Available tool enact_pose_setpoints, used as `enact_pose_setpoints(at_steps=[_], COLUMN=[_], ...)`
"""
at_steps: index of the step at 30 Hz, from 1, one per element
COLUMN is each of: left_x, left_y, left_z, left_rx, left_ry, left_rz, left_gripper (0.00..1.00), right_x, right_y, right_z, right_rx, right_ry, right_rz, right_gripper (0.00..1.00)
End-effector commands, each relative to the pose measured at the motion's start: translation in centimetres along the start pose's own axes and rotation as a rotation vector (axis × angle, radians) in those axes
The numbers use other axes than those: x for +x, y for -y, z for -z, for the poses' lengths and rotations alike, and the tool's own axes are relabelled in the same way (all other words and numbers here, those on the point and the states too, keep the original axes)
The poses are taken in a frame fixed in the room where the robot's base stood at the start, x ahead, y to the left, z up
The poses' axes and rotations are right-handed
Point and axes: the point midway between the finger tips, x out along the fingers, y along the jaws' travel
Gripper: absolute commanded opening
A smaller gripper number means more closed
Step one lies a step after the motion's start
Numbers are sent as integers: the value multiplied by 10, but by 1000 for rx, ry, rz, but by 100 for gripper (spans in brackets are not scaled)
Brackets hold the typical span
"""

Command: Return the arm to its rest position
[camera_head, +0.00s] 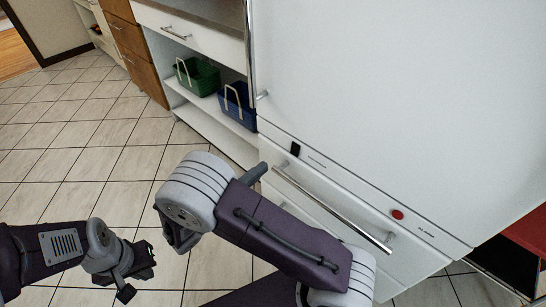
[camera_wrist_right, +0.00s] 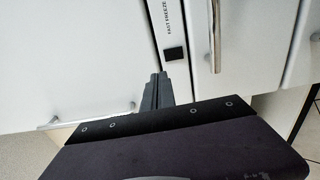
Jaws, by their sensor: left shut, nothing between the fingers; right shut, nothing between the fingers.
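My right arm (camera_head: 285,232) reaches in from the bottom right, bent, in front of a white fridge-freezer. My right gripper (camera_head: 257,171) is mostly hidden behind the arm's grey joint; its dark tip shows near the freezer drawer's left edge. In the right wrist view the right gripper's fingers (camera_wrist_right: 157,92) are together, with nothing between them, and point toward the panel marked "FAST FREEZE". Whether they touch it I cannot tell. My left gripper (camera_head: 138,272) is at the lower left above the tiled floor, shut and empty.
The white fridge-freezer (camera_head: 390,90) fills the right side, with a long bar handle (camera_head: 330,208) on its drawer. A green basket (camera_head: 198,76) and a blue basket (camera_head: 238,106) stand on a low shelf. The tiled floor (camera_head: 85,150) at left is clear.

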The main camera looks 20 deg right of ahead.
Motion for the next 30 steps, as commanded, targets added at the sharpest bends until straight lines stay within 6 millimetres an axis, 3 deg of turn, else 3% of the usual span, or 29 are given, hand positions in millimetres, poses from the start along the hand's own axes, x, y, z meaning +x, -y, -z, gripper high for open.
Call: enact_pose_setpoints(at_steps=[6, 22, 26, 28, 30], left_x=[-6, -5, -6, -6, -5], left_y=[0, 0, 0, 0, 0], left_z=[0, 0, 0, 0, 0], left_rx=[0, 0, 0, 0, 0], left_ry=[0, 0, 0, 0, 0], left_rz=[0, 0, 0, 0, 0], left_gripper=[0, 0, 0, 0, 0], right_x=[-18, -16, 24, 60, 87], right_y=[-2, -2, -22, -44, -47], right_z=[0, -1, -12, -41, -94], right_rx=[-1, -1, 70, 132, 180], right_ry=[1, 7, 141, 291, 494], right_rz=[1, 1, 31, 61, 172], right_gripper=[0, 0, 0, 0, 0])
